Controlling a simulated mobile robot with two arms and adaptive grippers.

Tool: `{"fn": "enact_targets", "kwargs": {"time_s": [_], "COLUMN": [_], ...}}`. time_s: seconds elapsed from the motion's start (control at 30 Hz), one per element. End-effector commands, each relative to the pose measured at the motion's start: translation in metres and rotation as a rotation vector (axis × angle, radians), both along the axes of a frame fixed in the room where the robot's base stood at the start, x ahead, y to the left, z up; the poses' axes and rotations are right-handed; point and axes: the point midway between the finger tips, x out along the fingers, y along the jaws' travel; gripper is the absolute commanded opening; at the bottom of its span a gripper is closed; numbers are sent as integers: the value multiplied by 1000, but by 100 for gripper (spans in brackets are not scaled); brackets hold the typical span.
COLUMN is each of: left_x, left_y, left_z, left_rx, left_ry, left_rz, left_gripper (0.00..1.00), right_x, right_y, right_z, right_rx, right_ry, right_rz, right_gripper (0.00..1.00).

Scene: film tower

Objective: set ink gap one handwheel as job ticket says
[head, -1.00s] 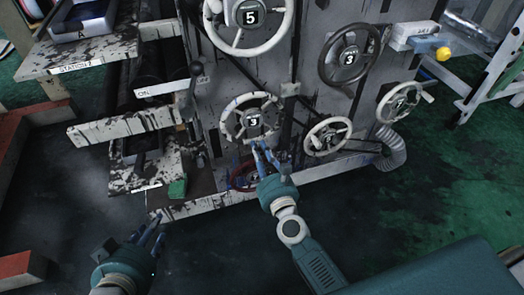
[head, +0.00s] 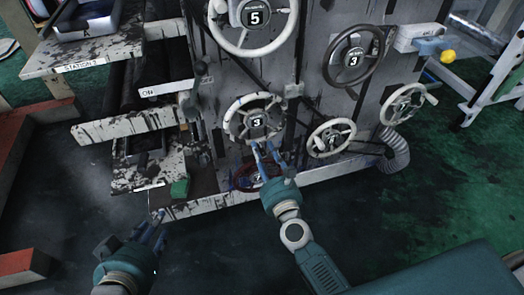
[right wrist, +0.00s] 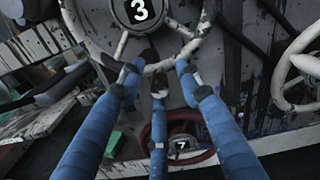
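A white handwheel (head: 230,128) with a hub number 3 sits low on the machine front; it also shows in the right wrist view (right wrist: 190,42). My right gripper (head: 266,146), with blue fingers, is just below its lower rim. In the right wrist view the right gripper (right wrist: 156,78) has its fingers spread, close to the lower rim; contact is unclear. Other wheels are a white one numbered 5 (head: 287,30), a dark one numbered 3 (head: 332,72) and a red one numbered 7 (right wrist: 212,158). My left gripper (head: 158,228) is open and empty at lower left. I cannot read a job ticket.
A smaller white wheel (head: 312,140) and a white wheel with a crank knob (head: 385,112) are to the right, near a ribbed hose (head: 396,152). Black rollers and ink-stained ledges (head: 125,127) stand left. A green block (head: 180,188) lies on the lower ledge. Dark floor is clear in front.

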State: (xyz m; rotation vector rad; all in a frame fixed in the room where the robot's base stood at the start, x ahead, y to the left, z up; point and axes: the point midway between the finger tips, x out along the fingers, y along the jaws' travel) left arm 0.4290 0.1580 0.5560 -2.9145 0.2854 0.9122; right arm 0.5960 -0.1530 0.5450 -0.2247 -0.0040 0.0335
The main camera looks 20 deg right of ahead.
Motion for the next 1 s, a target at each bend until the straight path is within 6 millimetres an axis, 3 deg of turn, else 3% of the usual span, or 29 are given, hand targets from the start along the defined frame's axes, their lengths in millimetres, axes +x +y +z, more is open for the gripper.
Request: {"fn": "enact_targets", "kwargs": {"time_s": [0.5,0.7,1.0], "left_x": [0,0,0], "left_y": [0,0,0], "left_z": [0,0,0], "left_rx": [1,0,0], "left_ry": [-1,-1,-1], "left_rz": [-1,0,1], "left_gripper": [35,35,35], "right_x": [-99,-112,-113], "right_y": [-3,-4,-3], "right_z": [-1,0,0], "right_rx": [-2,0,0], "right_ry": [3,1,0], "right_rz": [2,1,1], "right_gripper": [35,35,35]}}
